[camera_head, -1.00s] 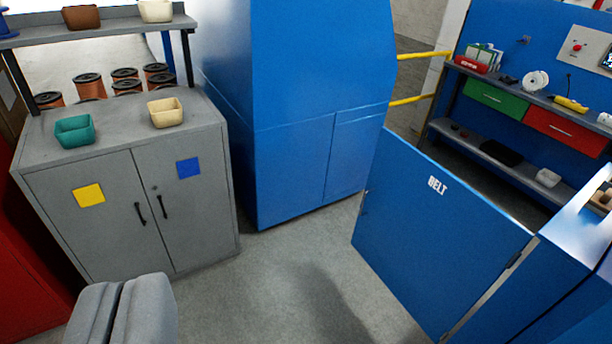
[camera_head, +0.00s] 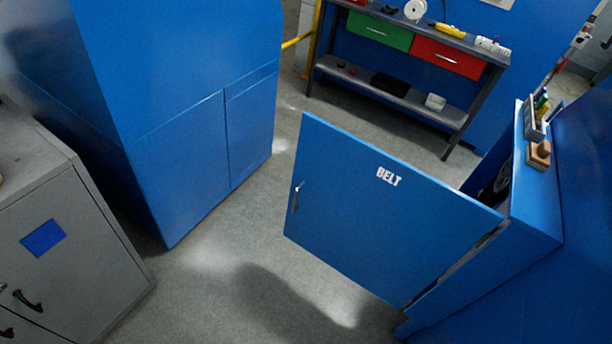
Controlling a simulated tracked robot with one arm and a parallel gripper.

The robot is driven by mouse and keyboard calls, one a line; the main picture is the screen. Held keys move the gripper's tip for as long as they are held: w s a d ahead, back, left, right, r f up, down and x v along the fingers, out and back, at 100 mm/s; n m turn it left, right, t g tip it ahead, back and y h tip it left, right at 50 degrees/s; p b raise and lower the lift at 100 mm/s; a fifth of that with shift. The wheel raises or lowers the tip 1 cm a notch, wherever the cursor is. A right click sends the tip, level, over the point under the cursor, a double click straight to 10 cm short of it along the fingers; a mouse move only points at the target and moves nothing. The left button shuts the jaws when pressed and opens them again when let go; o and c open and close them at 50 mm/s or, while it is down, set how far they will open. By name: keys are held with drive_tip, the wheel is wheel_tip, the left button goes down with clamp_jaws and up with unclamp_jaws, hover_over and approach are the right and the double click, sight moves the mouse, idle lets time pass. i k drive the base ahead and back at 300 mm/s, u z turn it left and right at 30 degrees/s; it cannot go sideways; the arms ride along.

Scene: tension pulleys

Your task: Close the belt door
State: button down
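The belt door (camera_head: 375,235) is a blue panel with a white "BELT" label (camera_head: 388,177). It stands open, swung out to the left from a blue machine housing (camera_head: 480,270). Its right edge meets the housing, where hinges show at the seam. A small handle (camera_head: 295,196) sits near its free left edge. Part of the dark opening (camera_head: 490,190) shows behind the door's upper right corner; the rest is hidden. My gripper is not in view.
A tall blue cabinet (camera_head: 180,120) stands to the left, with floor (camera_head: 230,250) free between it and the door. A grey cabinet (camera_head: 65,240) is at lower left. A workbench (camera_head: 440,110) with green and red drawers stands behind. A small tray (camera_head: 535,120) rests on the housing.

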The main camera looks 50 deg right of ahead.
sight(389, 227)
drive_tip(key=z, duration=0.45)
drive_tip(key=i, duration=1)
drive_tip(key=z, duration=0.55)
drive_tip(key=k, duration=0.85)
drive_tip(key=z, duration=0.2)
drive_tip(key=i, duration=0.85)
drive_tip(key=u, duration=0.1)
